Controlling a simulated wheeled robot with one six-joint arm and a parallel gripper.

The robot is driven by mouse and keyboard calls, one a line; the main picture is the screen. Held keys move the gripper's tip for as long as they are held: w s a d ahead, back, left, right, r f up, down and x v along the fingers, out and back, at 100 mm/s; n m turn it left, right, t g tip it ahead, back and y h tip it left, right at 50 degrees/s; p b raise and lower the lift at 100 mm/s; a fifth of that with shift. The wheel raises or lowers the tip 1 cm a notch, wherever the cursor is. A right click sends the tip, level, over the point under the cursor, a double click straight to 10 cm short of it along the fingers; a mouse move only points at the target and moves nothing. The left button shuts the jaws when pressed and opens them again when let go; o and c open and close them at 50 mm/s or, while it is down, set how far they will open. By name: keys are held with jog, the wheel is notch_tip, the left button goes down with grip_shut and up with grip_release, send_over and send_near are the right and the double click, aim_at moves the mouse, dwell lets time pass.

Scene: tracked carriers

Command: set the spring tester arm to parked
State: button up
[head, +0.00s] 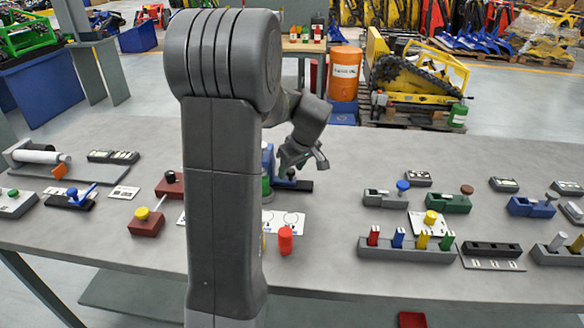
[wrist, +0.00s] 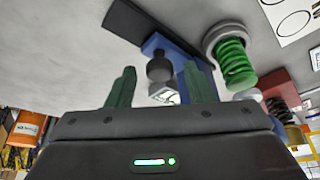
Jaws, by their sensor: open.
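The spring tester shows in the head view as a blue stand (head: 268,160) with a green spring, partly hidden behind my arm. In the wrist view its blue frame (wrist: 180,46) and green spring (wrist: 235,62) are close by. A dark round knob (wrist: 160,69), seemingly the end of the tester arm, appears between my two fingers. My gripper (wrist: 160,72) is open around the knob's place in the picture; I cannot tell whether the fingers touch it. In the head view my gripper (head: 304,168) is beside the tester, above its dark base (head: 300,186).
A red box with a yellow knob (head: 146,222) is at left. A grey rack (head: 405,252) of coloured pegs and several small fixtures stand at right.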

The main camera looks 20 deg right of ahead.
grip_shut()
jog(key=s+d, duration=0.1)
jog(key=d, duration=0.2)
jog(key=s+d, duration=0.2)
jog(key=d, duration=0.1)
jog(key=s+d+b, duration=0.1)
jog(key=s+d, duration=0.1)
jog(key=shift+s+d, duration=0.15)
jog(key=shift+d, duration=0.25)
grip_release()
jog(key=shift+s+d, duration=0.1)
jog(key=shift+d, duration=0.05)
